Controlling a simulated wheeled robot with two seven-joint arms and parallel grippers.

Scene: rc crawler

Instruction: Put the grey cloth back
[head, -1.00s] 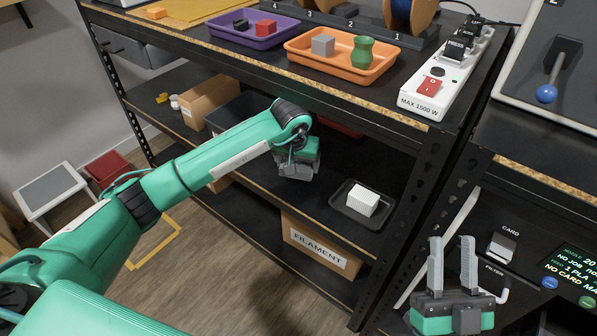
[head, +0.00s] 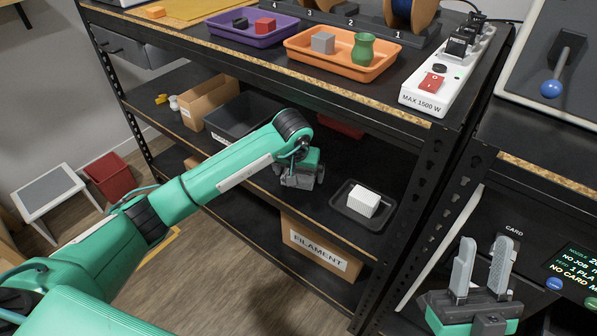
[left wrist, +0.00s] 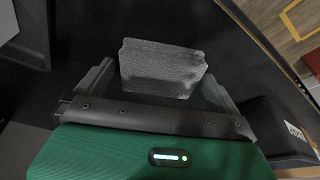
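The grey cloth (left wrist: 162,68) is a folded, textured block on the dark shelf in the left wrist view. It lies between the fingertips of my left gripper (left wrist: 160,72), which are spread at its two ends. I cannot tell whether they touch it. In the head view my left gripper (head: 299,180) points down over the middle shelf and mostly hides the cloth. My right gripper (head: 481,268) is open and empty at the lower right, in front of the printer.
A shallow black tray (head: 348,214) with a white block (head: 363,201) is right of my left gripper. A black bin (head: 222,128) and a cardboard box (head: 204,98) stand to its left. The upper shelf board (head: 300,77) is above my left forearm.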

